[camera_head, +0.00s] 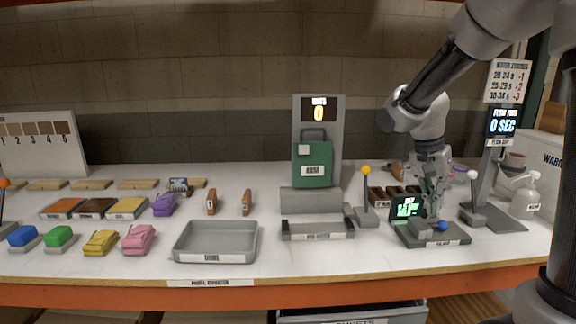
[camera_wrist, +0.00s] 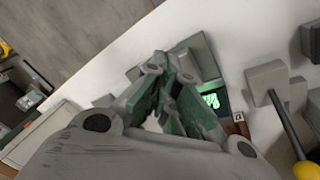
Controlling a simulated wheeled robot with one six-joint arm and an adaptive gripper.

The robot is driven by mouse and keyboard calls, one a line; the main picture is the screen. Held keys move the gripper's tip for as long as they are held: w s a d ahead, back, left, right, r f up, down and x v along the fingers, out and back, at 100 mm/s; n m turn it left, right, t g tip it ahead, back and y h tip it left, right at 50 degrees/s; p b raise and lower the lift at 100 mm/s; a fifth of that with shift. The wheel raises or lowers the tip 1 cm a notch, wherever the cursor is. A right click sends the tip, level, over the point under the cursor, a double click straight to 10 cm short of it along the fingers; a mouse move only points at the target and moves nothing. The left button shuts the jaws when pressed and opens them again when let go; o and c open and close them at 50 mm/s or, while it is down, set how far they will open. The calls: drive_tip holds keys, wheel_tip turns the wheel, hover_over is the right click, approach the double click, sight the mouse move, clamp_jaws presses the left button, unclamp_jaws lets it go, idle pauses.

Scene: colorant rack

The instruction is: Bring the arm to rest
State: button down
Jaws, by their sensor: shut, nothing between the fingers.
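My gripper (camera_head: 433,207) is shut and empty in the head view. It points down over the right part of the bench, just above or touching a dark green scale-like device (camera_head: 408,233) with a small lit screen. A blue knob or ball (camera_head: 443,226) shows right beside the fingertips. In the wrist view my gripper (camera_wrist: 165,112) has its green-grey fingers drawn together. The lit screen (camera_wrist: 211,100) shows behind them. I cannot tell whether the fingertips touch the device. My arm reaches down from the upper right of the head view.
A yellow-knobbed lever (camera_head: 366,190) stands left of my gripper, a white-knobbed lever (camera_head: 473,193) right of it. A flow-timer post (camera_head: 492,170) stands behind to the right.

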drive_tip(key=s+r+n+t+y, duration=0.1)
drive_tip(key=s+r+n+t, duration=0.1)
drive_tip(key=s, duration=0.8)
drive_tip(key=s+a+r+n+t+y, duration=0.1)
drive_tip(key=s+r+n+t+y, duration=0.1)
drive_tip(key=s+r+n, duration=0.3)
drive_tip(key=shift+s+r+n+t, duration=0.4)
drive_tip(key=shift+s+n, duration=0.8)
drive_tip(key=shift+s, duration=1.2)
